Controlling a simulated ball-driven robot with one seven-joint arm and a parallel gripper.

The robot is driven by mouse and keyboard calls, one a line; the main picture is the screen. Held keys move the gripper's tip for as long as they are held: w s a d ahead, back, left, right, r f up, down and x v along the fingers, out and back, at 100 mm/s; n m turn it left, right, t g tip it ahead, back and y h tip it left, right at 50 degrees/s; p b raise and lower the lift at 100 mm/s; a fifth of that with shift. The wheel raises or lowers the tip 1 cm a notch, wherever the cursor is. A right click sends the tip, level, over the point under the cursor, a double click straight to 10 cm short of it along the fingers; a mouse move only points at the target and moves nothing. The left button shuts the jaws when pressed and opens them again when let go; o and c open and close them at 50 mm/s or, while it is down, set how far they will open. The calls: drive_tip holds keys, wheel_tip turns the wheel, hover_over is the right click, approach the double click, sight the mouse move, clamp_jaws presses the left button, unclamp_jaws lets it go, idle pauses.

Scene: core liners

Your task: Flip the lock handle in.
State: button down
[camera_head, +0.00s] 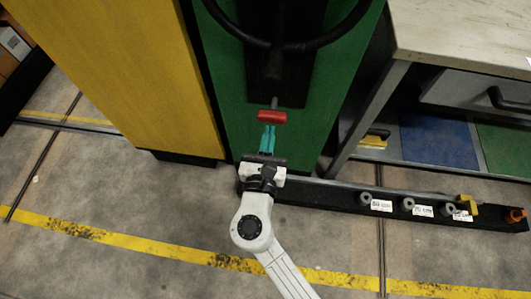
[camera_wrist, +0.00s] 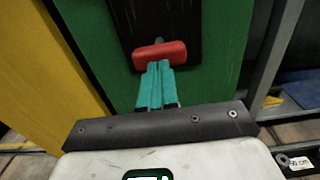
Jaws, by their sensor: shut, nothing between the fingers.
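The lock handle is a red grip (camera_head: 272,116) on a short metal stem, on the black panel of the green cabinet front. In the wrist view the red grip (camera_wrist: 160,55) lies level across the lower end of the black panel. My gripper (camera_head: 268,131) has teal fingers, close together and empty. In the wrist view the fingertips of my gripper (camera_wrist: 158,65) are just below the red grip and overlap its lower edge in the picture. I cannot tell whether they touch it.
A black handwheel (camera_head: 275,45) is above the handle. A yellow cabinet (camera_head: 120,70) stands on the left. A workbench (camera_head: 455,35) stands on the right. A black rail (camera_head: 340,196) with several pegs and labels lies low on the right. The floor in front is clear.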

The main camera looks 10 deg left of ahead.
sight(272, 122)
drive_tip(key=shift+w, duration=0.55)
drive_tip(key=w+b, duration=0.1)
drive_tip(key=w, duration=0.3)
drive_tip(key=shift+d, duration=0.1)
drive_tip(key=shift+w+r, duration=0.1)
drive_tip(key=shift+w, duration=0.2)
